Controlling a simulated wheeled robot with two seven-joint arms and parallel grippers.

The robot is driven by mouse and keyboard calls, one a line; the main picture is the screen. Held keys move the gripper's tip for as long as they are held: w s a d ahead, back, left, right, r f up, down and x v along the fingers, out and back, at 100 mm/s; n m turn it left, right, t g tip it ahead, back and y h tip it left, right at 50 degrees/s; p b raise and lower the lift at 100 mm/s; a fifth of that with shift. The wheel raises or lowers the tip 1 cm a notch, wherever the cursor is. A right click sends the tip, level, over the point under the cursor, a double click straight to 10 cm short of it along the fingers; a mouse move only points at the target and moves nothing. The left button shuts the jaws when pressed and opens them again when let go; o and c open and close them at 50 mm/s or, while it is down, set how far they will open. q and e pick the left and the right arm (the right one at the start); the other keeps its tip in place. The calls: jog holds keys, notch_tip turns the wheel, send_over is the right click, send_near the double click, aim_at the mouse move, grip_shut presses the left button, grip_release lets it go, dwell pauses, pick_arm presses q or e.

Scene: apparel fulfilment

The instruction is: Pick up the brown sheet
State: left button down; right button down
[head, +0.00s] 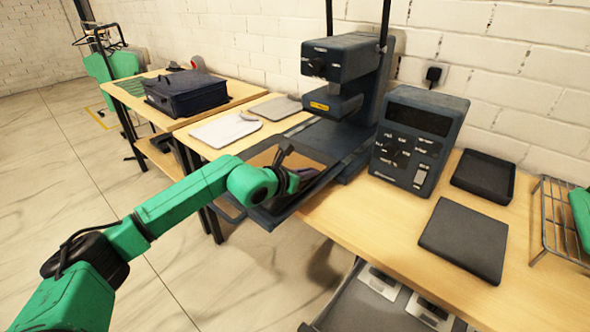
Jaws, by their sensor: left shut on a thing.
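The brown sheet (264,158) lies on the dark lower plate of the heat press (345,75). Its near part is hidden behind my left arm and gripper. My left gripper (303,175) is at the near right part of the sheet, low over the plate. It is shut on the sheet, though the fingertips are small and dark and the grip itself is hard to see.
The press head stands over the back of the plate. A control box (418,138), a black tray (484,176), a dark flat pad (464,239) and a wire rack (556,220) are to the right. A folded white garment (225,130) and a dark case (186,93) are to the left.

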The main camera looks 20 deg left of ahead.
pick_arm(q)
notch_tip(320, 180, up, 20)
jog(key=shift+b, duration=0.45)
